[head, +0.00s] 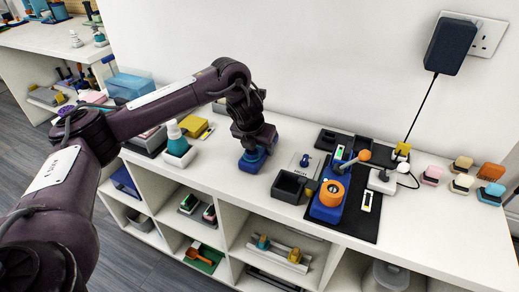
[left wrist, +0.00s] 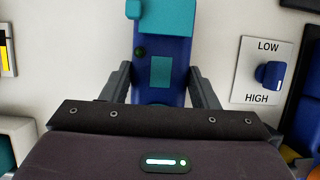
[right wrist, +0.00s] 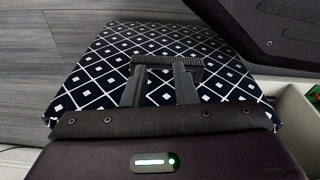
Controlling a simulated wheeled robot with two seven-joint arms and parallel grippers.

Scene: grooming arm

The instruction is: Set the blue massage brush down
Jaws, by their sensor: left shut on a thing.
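My left gripper (head: 254,154) is over the white counter top (head: 222,165), left of the dark mat. It is shut on the blue massage brush (head: 250,162), which is low, at or just above the counter; I cannot tell if it touches. In the left wrist view the brush (left wrist: 163,70) is between the two fingers, dark blue with a teal part at the far end. My right gripper (right wrist: 160,72) shows only in the right wrist view, over a dark blue cloth-like thing with white diamonds (right wrist: 105,70). A dark ribbed piece is at its fingertips.
A LOW/HIGH panel (head: 300,161) with a blue knob and a dark open box (head: 288,187) are just right of the brush. A blue stand with an orange ring (head: 332,194) is on the black mat (head: 362,222). A teal bottle (head: 175,140) is left. Bare counter lies between.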

